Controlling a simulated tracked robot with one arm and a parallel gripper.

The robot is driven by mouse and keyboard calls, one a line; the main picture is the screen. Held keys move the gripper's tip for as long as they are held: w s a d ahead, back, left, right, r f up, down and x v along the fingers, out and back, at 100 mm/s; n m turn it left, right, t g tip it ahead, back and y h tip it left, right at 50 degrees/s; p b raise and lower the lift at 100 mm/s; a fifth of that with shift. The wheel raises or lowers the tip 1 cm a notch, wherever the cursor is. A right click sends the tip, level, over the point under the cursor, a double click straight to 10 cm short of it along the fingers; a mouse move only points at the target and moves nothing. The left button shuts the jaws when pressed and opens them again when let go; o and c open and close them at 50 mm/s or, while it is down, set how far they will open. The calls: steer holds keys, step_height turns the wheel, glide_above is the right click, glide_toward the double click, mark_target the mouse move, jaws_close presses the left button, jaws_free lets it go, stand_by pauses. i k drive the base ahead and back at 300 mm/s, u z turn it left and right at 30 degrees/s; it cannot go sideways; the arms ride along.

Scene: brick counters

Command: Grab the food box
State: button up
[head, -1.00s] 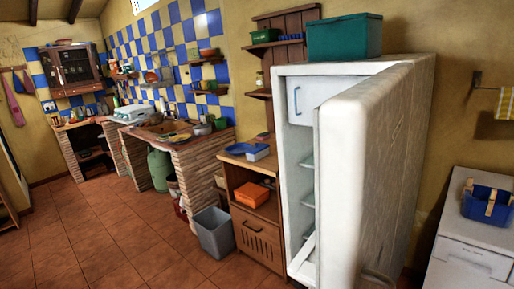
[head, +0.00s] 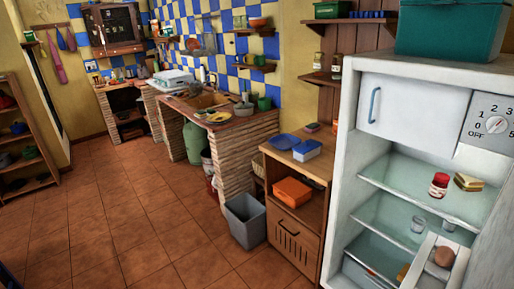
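I cannot tell for sure which thing is the food box. A small blue and white box (head: 307,149) sits on top of the wooden cabinet (head: 285,239), beside a blue plate (head: 284,141). An orange box (head: 292,191) rests on the cabinet's open shelf below. A large teal box (head: 450,30) stands on top of the white fridge (head: 345,130), cut off by the top edge. The fridge stands open and shows its inside. My gripper is not in view.
Inside the fridge are a red jar (head: 439,184), a sandwich (head: 468,182) and an egg (head: 444,256). A grey bin (head: 246,221) stands left of the cabinet. Brick counters (head: 237,160) line the wall. The tiled floor (head: 120,225) at left is clear.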

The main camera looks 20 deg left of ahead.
mark_target(300, 158)
steer(key=u, duration=0.65)
steer(key=i, duration=1.3)
steer(key=u, duration=0.2)
steer(key=i, duration=1.8)
steer(key=z, duration=0.45)
